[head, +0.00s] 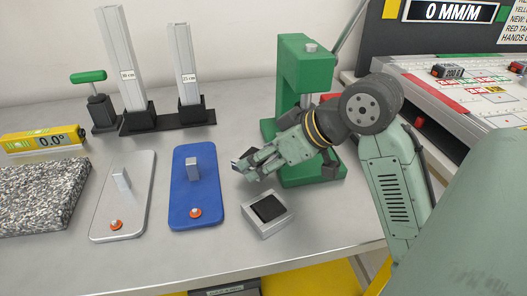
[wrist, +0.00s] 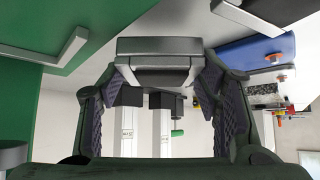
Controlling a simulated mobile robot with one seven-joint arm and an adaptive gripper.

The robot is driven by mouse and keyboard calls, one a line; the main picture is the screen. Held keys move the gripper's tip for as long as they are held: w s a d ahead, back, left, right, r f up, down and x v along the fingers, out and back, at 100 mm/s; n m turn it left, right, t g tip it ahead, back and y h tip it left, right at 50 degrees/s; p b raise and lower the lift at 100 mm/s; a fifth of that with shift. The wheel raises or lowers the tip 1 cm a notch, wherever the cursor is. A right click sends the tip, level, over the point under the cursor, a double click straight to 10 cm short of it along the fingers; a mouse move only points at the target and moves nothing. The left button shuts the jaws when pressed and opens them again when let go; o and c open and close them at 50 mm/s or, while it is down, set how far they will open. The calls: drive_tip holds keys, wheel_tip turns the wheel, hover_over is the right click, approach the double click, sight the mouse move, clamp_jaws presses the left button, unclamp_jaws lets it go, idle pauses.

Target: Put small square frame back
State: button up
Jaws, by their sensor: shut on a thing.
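My gripper (head: 243,169) is just left of the green press, above the table and pointing left. It is shut on a small grey block-like piece (wrist: 158,48), seen edge-on between the two fingers in the wrist view. This piece looks like the small square frame, though its full outline does not show. In the head view the fingers mostly hide it. A low, light-grey square holder (head: 284,221) with a dark centre stands on the table below and slightly right of the gripper, apart from it.
The green press (head: 309,67) stands close behind my gripper. To the left lie a blue board (head: 193,152) and a silver board (head: 110,205), each with an upright block. Two tall grey columns (head: 124,62) stand behind them. Bare table (head: 190,255) shows in front.

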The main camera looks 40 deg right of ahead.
drive_tip(key=o, duration=1.4)
drive_tip(key=shift+r, duration=0.1)
drive_tip(key=shift+r+p, duration=0.35)
drive_tip(key=b+v, duration=0.1)
drive_tip(key=v, duration=1.1)
drive_tip(key=shift+r, duration=0.2)
